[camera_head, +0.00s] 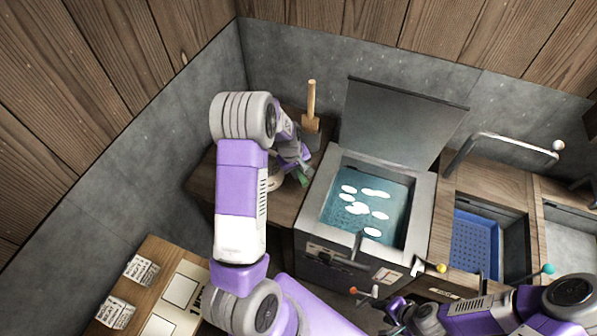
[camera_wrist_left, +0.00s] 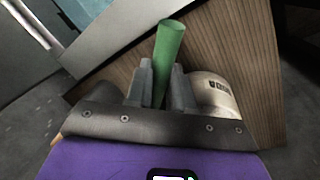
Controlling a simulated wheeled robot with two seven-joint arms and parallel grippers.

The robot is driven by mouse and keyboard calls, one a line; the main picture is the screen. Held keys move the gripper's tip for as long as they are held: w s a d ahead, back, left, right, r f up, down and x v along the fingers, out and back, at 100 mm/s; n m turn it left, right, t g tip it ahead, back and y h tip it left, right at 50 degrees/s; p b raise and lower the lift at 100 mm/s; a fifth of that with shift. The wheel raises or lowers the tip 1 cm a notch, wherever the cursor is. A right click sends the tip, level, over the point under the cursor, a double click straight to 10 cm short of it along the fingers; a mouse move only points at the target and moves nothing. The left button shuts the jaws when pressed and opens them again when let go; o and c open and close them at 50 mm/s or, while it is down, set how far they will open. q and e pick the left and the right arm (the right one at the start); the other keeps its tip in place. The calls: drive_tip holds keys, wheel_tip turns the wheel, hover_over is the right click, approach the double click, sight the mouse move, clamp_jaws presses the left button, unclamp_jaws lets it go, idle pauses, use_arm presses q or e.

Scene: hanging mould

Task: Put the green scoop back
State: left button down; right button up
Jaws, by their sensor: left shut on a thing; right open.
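The green scoop's handle (camera_wrist_left: 168,48) stands between the two fingers of my left gripper (camera_wrist_left: 161,85) in the left wrist view, and the gripper is shut on it. In the head view my left gripper (camera_head: 298,172) is over the wooden side table, left of the open vat, with a bit of the green scoop (camera_head: 303,181) showing. The scoop's bowl is hidden. A pale metal container (camera_wrist_left: 214,92) with a label is right beside the fingers; whether the scoop touches it I cannot tell. My right gripper (camera_head: 398,318) is low in the head view, partly cut off, open.
The vat (camera_head: 425,195) holds teal liquid with white pieces, and its lid (camera_head: 395,125) is up. A wooden mallet (camera_head: 311,105) stands behind my left gripper. A blue basket (camera_head: 476,245) sits in a bay to the right. Paper cards lie on the board (camera_head: 155,252) at lower left.

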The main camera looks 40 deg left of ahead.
use_arm(q)
drive_tip(key=shift+w+f, duration=0.1)
drive_tip(key=shift+f, duration=0.25)
drive_tip(key=shift+f+b, duration=0.55)
drive_tip(key=shift+f, duration=0.05)
drive_tip(key=c, duration=1)
unclamp_jaws()
drive_tip(key=shift+r, duration=0.1)
drive_tip(key=shift+r+p, duration=0.55)
drive_tip(key=r, duration=0.4)
drive_tip(key=s+r, duration=0.1)
drive_tip(key=r, duration=0.3)
drive_tip(key=s+a+r+p, duration=0.1)
drive_tip(key=r, duration=0.2)
drive_tip(key=shift+s+r, duration=0.15)
drive_tip(key=shift+r, duration=0.25)
